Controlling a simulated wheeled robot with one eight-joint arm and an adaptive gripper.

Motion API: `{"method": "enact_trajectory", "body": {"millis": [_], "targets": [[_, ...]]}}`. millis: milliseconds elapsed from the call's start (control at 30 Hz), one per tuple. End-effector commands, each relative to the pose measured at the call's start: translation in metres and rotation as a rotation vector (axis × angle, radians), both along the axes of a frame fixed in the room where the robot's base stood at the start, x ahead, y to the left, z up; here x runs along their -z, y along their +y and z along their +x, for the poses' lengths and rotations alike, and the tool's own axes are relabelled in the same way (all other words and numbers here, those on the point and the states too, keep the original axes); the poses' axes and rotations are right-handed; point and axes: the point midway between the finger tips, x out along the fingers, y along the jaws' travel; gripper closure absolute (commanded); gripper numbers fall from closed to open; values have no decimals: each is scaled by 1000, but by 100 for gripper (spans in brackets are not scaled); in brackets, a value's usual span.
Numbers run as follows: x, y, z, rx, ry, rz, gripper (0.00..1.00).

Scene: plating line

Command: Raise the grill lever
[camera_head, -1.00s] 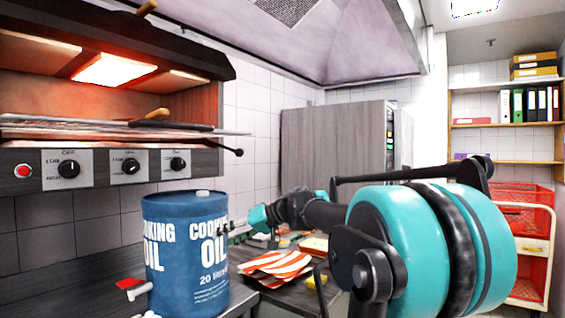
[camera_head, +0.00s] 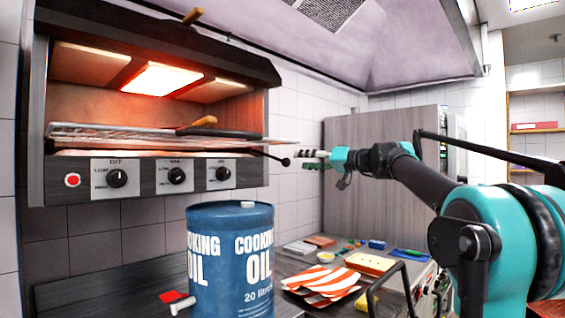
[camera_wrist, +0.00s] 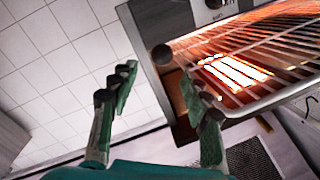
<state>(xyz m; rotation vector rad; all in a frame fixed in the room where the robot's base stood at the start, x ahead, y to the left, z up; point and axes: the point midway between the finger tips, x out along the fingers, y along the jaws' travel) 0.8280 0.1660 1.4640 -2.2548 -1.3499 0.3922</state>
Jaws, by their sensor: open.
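The grill (camera_head: 160,105) hangs on the wall at the left of the head view, its heating element glowing. Its lever (camera_head: 268,154) is a thin dark rod that sticks out to the right and ends in a black ball knob. My gripper (camera_head: 305,158) is just right of the knob in the head view, its fingers pointing left. In the wrist view my gripper (camera_wrist: 157,97) is open and empty. The black knob (camera_wrist: 162,55) shows beyond the fingertips, between them and nearer the right one. I cannot tell whether anything touches.
A blue cooking oil drum (camera_head: 230,262) stands on the counter below the grill. The wire rack (camera_head: 100,134) projects from the grill. Striped paper (camera_head: 322,284) and a tray (camera_head: 370,263) lie on the counter to the right.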

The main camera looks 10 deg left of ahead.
Motion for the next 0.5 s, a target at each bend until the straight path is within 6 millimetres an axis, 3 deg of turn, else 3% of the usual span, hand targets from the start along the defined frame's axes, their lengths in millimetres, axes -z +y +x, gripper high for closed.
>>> {"method": "enact_trajectory", "body": {"millis": [300, 500], "targets": [[0, 56, 29, -3, 0, -1, 53], [0, 78, 41, -1, 0, 0, 53]]}}
